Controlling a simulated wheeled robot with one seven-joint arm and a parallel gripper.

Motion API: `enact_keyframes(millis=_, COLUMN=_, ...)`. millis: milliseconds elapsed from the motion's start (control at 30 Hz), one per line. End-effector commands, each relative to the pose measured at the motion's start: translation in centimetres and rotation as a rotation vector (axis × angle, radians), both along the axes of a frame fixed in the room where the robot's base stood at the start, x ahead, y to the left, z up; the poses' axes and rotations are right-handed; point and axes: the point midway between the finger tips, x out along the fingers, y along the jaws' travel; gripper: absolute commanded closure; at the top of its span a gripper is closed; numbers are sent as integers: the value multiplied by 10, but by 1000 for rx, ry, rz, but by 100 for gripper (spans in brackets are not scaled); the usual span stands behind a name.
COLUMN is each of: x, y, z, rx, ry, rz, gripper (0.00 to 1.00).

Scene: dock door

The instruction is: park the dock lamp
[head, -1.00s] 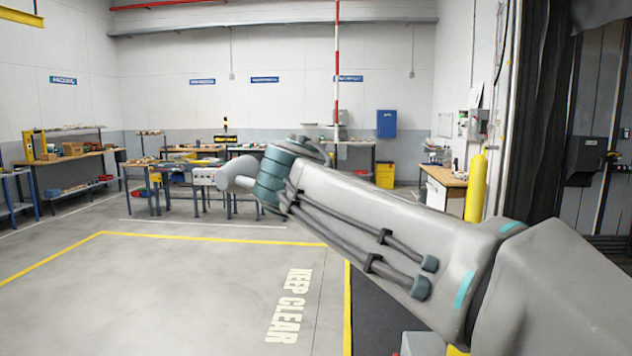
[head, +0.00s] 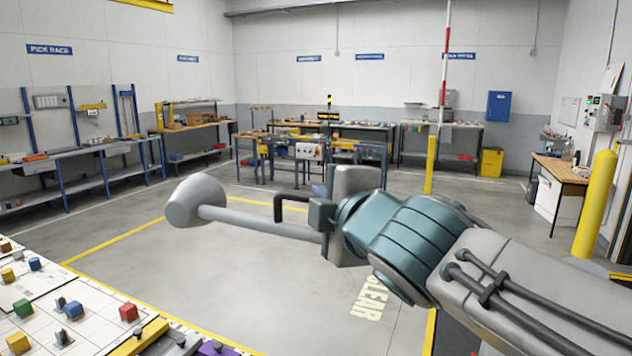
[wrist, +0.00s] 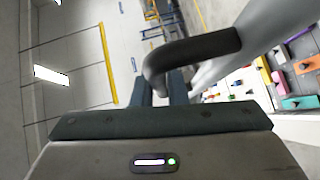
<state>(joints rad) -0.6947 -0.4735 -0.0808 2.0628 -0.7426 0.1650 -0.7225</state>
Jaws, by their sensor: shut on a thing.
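The dock lamp (head: 195,200) is a grey, cup-shaped head on a straight grey tube, left of centre in the head view. Its black bent handle (head: 288,197) sticks out beside the tube. My gripper (head: 318,213) is shut on the handle and hides part of it and the tube's right end. In the wrist view the dark handle (wrist: 195,55) crosses in front of the jaws (wrist: 163,90), and a grey part of the lamp (wrist: 255,45) runs to the upper right. I cannot see where the lamp is mounted.
A white table (head: 35,320) with coloured blocks stands at lower left, close to me. Open floor (head: 240,290) with yellow lines lies beyond the lamp. Workbenches (head: 310,150) line the back. A yellow post (head: 597,205) stands at right.

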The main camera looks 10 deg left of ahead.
Motion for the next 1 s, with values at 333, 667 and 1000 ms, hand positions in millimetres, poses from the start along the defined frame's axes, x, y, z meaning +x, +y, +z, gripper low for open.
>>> enact_keyframes(millis=333, x=-7, y=-3, z=0, rx=0, ry=0, rz=17, gripper=100)
enact_keyframes(millis=667, x=-7, y=-2, z=-1, rx=-2, ry=1, rz=20, gripper=66)
enact_keyframes(millis=1000, x=-8, y=-5, z=0, rx=-1, ry=0, rz=15, gripper=66)
